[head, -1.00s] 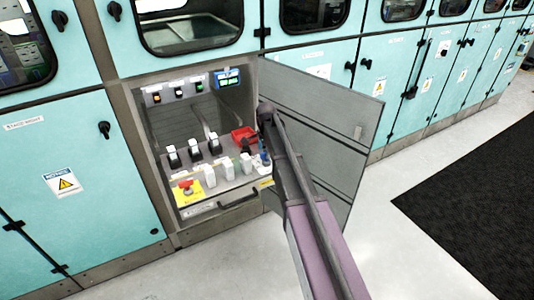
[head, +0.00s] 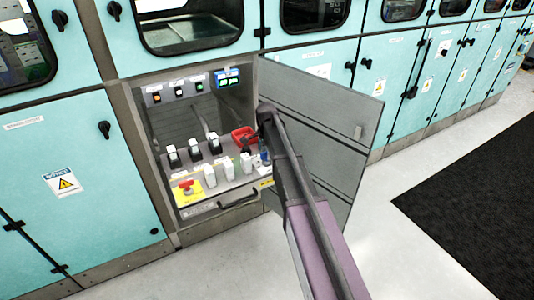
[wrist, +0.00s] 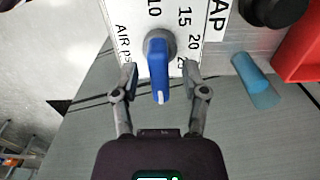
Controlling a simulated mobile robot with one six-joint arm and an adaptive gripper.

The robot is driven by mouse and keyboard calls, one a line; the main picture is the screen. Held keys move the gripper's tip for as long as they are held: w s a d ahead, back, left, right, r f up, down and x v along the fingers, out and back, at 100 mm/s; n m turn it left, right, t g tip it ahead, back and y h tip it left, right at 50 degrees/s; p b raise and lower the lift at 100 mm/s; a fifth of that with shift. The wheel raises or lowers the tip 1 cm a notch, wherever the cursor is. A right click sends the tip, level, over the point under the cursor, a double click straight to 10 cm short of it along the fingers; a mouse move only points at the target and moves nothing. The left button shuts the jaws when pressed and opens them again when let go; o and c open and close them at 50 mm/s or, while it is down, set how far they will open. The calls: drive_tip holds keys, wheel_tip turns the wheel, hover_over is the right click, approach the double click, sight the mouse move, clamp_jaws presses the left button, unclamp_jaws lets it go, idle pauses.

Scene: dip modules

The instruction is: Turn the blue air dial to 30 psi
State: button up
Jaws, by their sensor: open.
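The blue air dial (wrist: 158,65) is a lever-shaped knob on a white scale plate (wrist: 125,14) in the wrist view. Its long end, with a white mark, points down the picture toward my gripper's body. The numbers 10, 15, 20 and 25 show around it; I cannot see a 30. My gripper (wrist: 158,76) is open, with one finger on each side of the dial. Small gaps show between the fingers and the knob. In the head view my arm and gripper hide much of this area.
A red bin (wrist: 298,45), a blue cylinder (wrist: 256,82) and a black round knob (wrist: 275,8) lie to the right in the wrist view. In the head view, a grey cabinet door (head: 330,125) stands open right of the panel. White switches and a red button (head: 186,187) are to the left.

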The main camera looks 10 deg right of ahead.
drive_tip(key=shift+n, duration=0.3)
drive_tip(key=n, duration=2.6)
drive_tip(key=shift+r+n+p, duration=0.4)
drive_tip(key=shift+r+p, duration=0.05)
drive_tip(key=shift+r, duration=0.05)
wheel_tip(320, 180, up, 13)
drive_tip(key=p, duration=1.3)
drive_tip(key=s+m, duration=0.3)
drive_tip(key=s, duration=1.3)
drive_tip(key=shift+s+r+m+p, duration=0.3)
drive_tip(key=shift+s+r+p, duration=0.05)
